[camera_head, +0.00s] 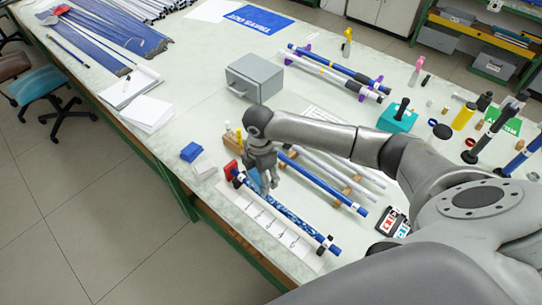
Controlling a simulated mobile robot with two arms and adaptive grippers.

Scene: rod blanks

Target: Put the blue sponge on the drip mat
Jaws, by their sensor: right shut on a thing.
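My right gripper (264,182) reaches down over the front edge of the table, beside a mottled blue rod (289,218). It is shut on a light blue piece (254,181) that looks like the blue sponge; the fingers hide much of it. The piece is close to the rod; I cannot tell if they touch. A darker blue block (191,151) lies to the left beside a white block. I cannot make out for sure which thing is the drip mat. My left gripper is not in view.
A grey metal box (255,78) stands behind the gripper. Several rods lie on supports to the right, near a teal block (398,118) with a black handle. White paper (147,112) lies at the left. The table (190,85) is bare left of the box.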

